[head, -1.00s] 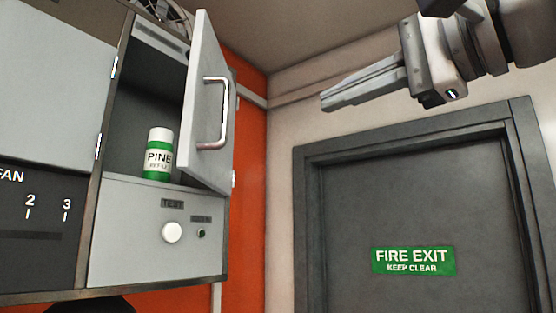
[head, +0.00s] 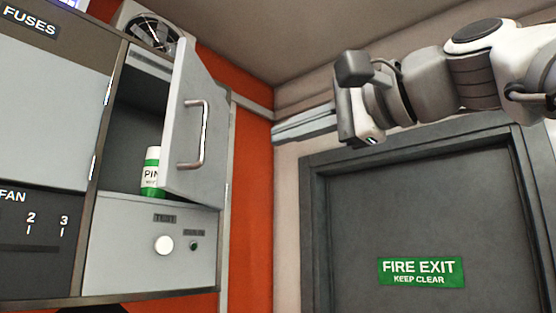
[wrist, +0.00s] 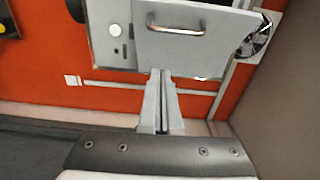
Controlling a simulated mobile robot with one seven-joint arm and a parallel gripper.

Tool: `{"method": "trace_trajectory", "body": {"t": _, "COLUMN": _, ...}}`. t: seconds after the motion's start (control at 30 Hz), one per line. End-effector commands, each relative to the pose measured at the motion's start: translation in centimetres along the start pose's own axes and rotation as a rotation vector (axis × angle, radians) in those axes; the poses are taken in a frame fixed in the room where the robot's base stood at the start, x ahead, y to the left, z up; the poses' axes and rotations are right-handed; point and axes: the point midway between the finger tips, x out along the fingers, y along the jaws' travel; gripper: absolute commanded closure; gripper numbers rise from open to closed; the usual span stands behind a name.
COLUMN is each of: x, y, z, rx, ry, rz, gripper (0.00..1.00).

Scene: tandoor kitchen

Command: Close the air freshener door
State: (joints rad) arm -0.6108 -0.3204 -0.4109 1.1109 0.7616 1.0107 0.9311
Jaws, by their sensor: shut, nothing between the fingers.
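The air freshener door (head: 196,150) is a light grey panel with a bar handle (head: 203,135). It stands partly open in the head view, its free edge at left swung out and its hinge at right. Behind it, a green and white PINE refill can (head: 152,170) stands inside, partly covered by the door. My gripper (head: 276,135) is shut and empty, to the right of the door and apart from it in the head view. In the wrist view, my gripper (wrist: 160,72) points at the door (wrist: 205,45), its fingertips showing near the door's edge; contact cannot be told.
Below the compartment is a panel with a white TEST button (head: 165,245). A fan (head: 150,28) sits on top of the cabinet. A FUSES panel (head: 45,75) is at left. A grey FIRE EXIT door (head: 420,210) is at right.

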Motion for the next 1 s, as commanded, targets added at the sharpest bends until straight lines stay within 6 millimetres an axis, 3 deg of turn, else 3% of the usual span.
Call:
{"method": "trace_trajectory", "body": {"t": 0.37, "x": 8.1, "y": -0.1, "z": 0.0, "rx": 0.001, "ry": -0.002, "rz": 0.003, "gripper": 1.0}}
{"method": "trace_trajectory", "body": {"t": 0.6, "x": 10.1, "y": -0.1, "z": 2.4, "rx": 0.0, "ry": -0.002, "rz": 0.001, "gripper": 1.0}}
{"method": "trace_trajectory", "body": {"t": 1.0, "x": 10.5, "y": 0.0, "z": 2.8, "rx": 0.001, "ry": 0.001, "rz": 0.0, "gripper": 1.0}}
